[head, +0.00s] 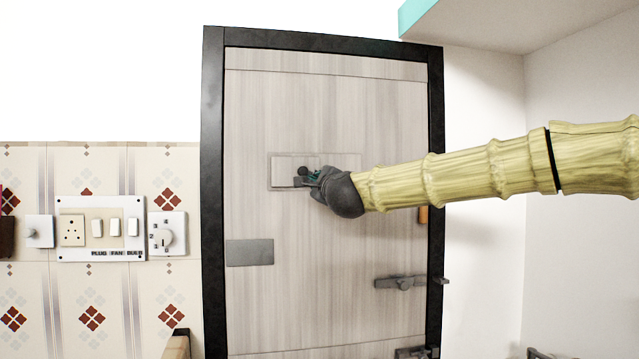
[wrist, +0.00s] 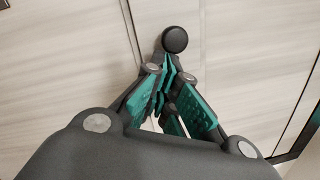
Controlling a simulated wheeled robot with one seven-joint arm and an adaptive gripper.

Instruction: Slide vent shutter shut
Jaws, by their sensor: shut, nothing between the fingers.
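The vent shutter (head: 283,173) is a pale wood-look panel in a rectangular frame set in the upper middle of the door. A round black knob (head: 303,171) sticks out from it and also shows in the wrist view (wrist: 175,40). My gripper (head: 308,181) is at the knob, coming in from the right. In the wrist view my gripper (wrist: 167,68) has its teal-padded fingers brought together and empty, with the tips right beside the knob. I cannot tell whether they touch it. The gripper and wrist hide the right part of the vent in the head view.
The door (head: 320,260) is closed in a black frame (head: 213,190). A sliding bolt (head: 405,282) and a grey plate (head: 249,252) are mounted lower on it. A switch panel (head: 101,250) is on the tiled wall at left. A teal-edged shelf (head: 480,25) overhangs at upper right.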

